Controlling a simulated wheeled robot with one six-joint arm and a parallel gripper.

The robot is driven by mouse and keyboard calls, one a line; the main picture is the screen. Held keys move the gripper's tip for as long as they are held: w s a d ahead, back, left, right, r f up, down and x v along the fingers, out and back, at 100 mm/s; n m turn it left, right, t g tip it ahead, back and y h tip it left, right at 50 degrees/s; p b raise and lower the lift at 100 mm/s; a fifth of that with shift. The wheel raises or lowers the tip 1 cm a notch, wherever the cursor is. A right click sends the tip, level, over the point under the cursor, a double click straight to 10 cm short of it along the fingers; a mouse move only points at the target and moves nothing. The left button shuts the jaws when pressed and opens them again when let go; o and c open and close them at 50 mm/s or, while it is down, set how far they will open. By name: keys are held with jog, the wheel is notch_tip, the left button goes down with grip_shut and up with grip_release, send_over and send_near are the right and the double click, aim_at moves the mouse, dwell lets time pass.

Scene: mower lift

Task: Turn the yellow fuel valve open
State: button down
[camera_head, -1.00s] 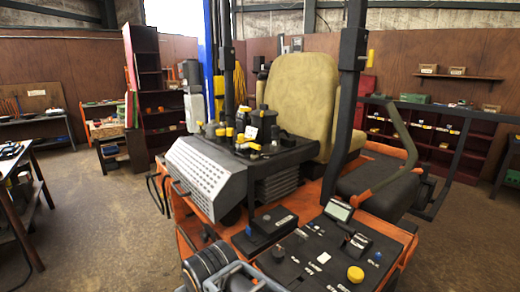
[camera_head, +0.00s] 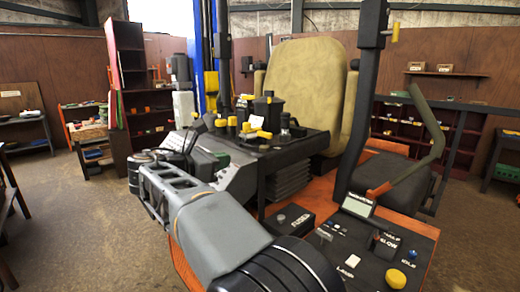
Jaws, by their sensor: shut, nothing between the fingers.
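Several yellow caps and handles sit on the dark engine deck (camera_head: 290,146) of the orange machine. A flat yellow handle (camera_head: 264,134) lies near the deck's front, and a yellow piece (camera_head: 256,121) stands behind it. I cannot tell for sure which one is the fuel valve, nor its setting. My arm reaches up from the bottom of the view toward the left. My gripper (camera_head: 197,130) is at the left front of the deck, beside the yellow parts and apart from the flat handle. It looks shut and empty; its fingers are small and partly hidden.
A black canister (camera_head: 267,109) stands among the yellow parts. A tan seat (camera_head: 308,95) rises behind the deck. A control panel (camera_head: 365,255) with a yellow knob (camera_head: 396,278) is at the lower right. A dark post (camera_head: 369,100) stands right of the seat. Floor at left is clear.

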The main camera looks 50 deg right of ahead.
aim_at(267, 138)
jog(key=shift+n+g+h, duration=0.5)
jog(key=shift+h, duration=0.3)
jog(key=d, duration=0.4)
jog(key=d+r+p, duration=0.1)
jog(key=d, duration=0.4)
jog(key=d+r+p, duration=0.1)
jog(key=d, duration=0.4)
jog(key=shift+s+d+r, duration=0.1)
jog(key=shift+d+r, duration=0.05)
jog(key=shift+d, duration=0.05)
